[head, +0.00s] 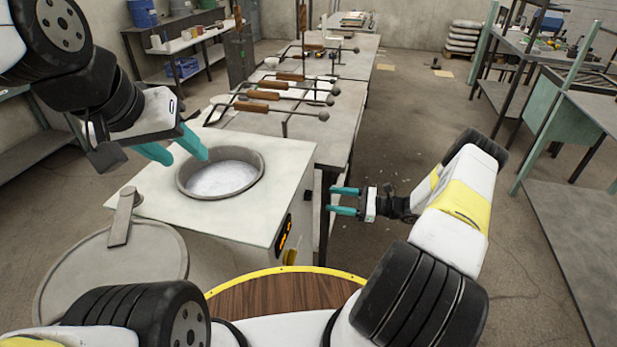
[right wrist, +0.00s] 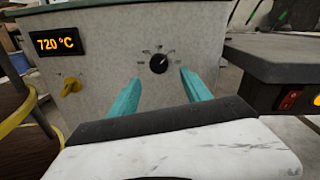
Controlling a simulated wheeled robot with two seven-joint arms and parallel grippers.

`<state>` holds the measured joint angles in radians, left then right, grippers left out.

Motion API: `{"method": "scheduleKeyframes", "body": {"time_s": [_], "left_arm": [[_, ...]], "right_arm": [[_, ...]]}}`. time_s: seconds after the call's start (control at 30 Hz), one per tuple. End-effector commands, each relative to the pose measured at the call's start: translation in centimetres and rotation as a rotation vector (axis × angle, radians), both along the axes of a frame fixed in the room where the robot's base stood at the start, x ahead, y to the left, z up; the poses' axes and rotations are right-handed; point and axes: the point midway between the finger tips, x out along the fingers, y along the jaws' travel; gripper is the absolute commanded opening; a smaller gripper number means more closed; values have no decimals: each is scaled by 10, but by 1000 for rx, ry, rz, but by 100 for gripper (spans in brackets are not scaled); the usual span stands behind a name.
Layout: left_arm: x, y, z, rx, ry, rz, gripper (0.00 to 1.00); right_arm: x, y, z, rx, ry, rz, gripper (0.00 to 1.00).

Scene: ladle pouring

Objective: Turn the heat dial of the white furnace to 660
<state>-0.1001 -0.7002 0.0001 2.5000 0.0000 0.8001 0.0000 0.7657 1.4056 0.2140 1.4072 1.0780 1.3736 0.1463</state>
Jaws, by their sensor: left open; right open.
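The white furnace (head: 283,155) stands in front of me in the head view, its round pot (head: 221,173) open and filled with pale material. In the right wrist view its front panel (right wrist: 112,70) carries a black heat dial (right wrist: 159,63) with a white pointer line, a display (right wrist: 58,43) reading 720 °C and a yellow knob (right wrist: 70,87). My right gripper (head: 344,200) is open and empty; in the right wrist view its teal fingers (right wrist: 161,92) lie either side of the dial, apparently short of touching it. My left gripper (head: 178,149) is open above the furnace's left edge, beside the pot.
In the right wrist view, a dark table edge (right wrist: 280,70) with a red switch (right wrist: 290,98) is close on the right. The floor right of my right gripper is clear.

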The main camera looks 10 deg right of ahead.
Motion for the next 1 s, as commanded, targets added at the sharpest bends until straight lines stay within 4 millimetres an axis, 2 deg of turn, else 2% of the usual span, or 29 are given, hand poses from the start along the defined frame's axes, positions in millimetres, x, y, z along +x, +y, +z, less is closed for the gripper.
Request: {"method": "scheduleKeyframes", "body": {"time_s": [0.2, 0.4, 0.77, 1.0], "left_arm": [[0, 0, 0, 0, 0, 0, 45], [0, 0, 0, 0, 0, 0, 45], [0, 0, 0, 0, 0, 0, 45], [0, 0, 0, 0, 0, 0, 45]], "right_arm": [[11, 35, 1, 0, 1, 5, 56], [19, 58, 1, -1, -1, 5, 56], [22, 64, 0, -3, 0, 4, 56], [22, 64, 0, -3, 0, 4, 11]]}}
